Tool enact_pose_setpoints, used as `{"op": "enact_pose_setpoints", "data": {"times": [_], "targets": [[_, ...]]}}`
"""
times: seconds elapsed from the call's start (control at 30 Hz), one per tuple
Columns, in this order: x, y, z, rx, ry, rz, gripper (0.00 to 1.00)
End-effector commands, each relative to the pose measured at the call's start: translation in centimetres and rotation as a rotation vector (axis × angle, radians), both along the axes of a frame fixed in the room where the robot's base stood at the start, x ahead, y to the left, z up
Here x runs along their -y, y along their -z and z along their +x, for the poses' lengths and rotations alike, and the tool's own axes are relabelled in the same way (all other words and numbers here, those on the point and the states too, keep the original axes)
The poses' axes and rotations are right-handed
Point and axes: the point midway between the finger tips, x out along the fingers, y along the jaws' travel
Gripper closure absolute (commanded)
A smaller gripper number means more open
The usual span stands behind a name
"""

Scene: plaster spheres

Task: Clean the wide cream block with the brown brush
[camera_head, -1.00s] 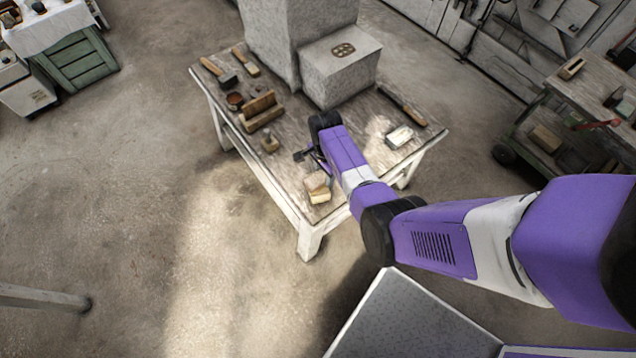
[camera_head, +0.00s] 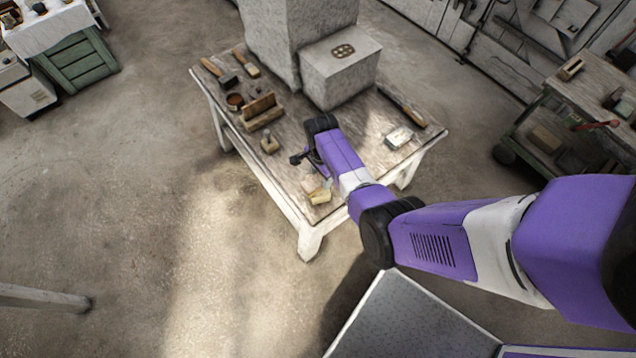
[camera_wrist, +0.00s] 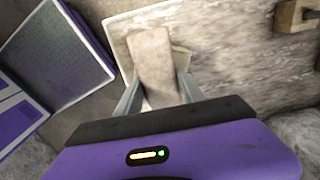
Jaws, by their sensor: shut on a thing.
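My gripper (camera_wrist: 158,80) is shut on a pale brown block-shaped brush (camera_wrist: 153,50), with one finger on each side. The brush also shows in the head view (camera_head: 311,184), close to the table's near corner. The cream block (camera_wrist: 182,59) lies beneath or just behind the brush in the wrist view, with only its edges showing. In the head view the cream block (camera_head: 320,198) sits beside the brush, toward the corner. The two look very close; I cannot tell whether they touch. The brush's underside is hidden.
The wooden table (camera_head: 300,118) carries a large plaster block (camera_head: 340,75) at the back. A pale block (camera_head: 398,138) lies at right.

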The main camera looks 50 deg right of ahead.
Motion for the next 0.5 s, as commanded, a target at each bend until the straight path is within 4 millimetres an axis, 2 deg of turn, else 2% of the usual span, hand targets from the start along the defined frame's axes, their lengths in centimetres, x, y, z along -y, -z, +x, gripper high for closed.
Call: {"op": "enact_pose_setpoints", "data": {"times": [0.5], "targets": [[-2.1,0.1,0.6,0.0,-0.001,0.0,0.87]]}}
